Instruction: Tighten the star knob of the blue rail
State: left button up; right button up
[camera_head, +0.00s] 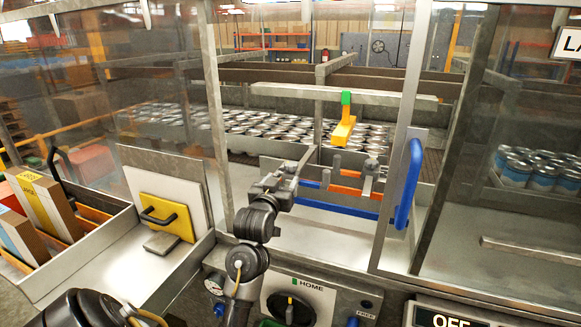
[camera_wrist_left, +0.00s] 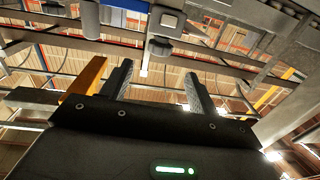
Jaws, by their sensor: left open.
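The blue rail (camera_head: 335,207) runs low across the bay behind the front opening, below an orange rail (camera_head: 350,191). Grey clamp brackets (camera_head: 372,178) hold the rails; I cannot single out the star knob in the head view. My left gripper (camera_head: 298,162) is at the left end of the rails, its tips hard to separate from the metal there. In the left wrist view its two fingers (camera_wrist_left: 156,72) stand apart with nothing between them. Beyond them are a grey block with a rounded grey piece (camera_wrist_left: 160,46) and a bit of blue (camera_wrist_left: 128,5). My right gripper is not in view.
A blue door handle (camera_head: 408,185) stands right of the rails. A yellow lever with a green top (camera_head: 344,125) hangs from a crossbar above. Cans (camera_head: 275,130) fill the conveyor behind.

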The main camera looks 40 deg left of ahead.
aim_at(289, 168)
pick_arm(q)
jog(key=p+x, duration=0.3)
jog(key=x, duration=0.7)
jog(key=shift+w+a+p, duration=0.15)
jog(key=shift+w+p, duration=0.15)
jog(key=shift+w, duration=0.05)
jog(key=c, duration=1)
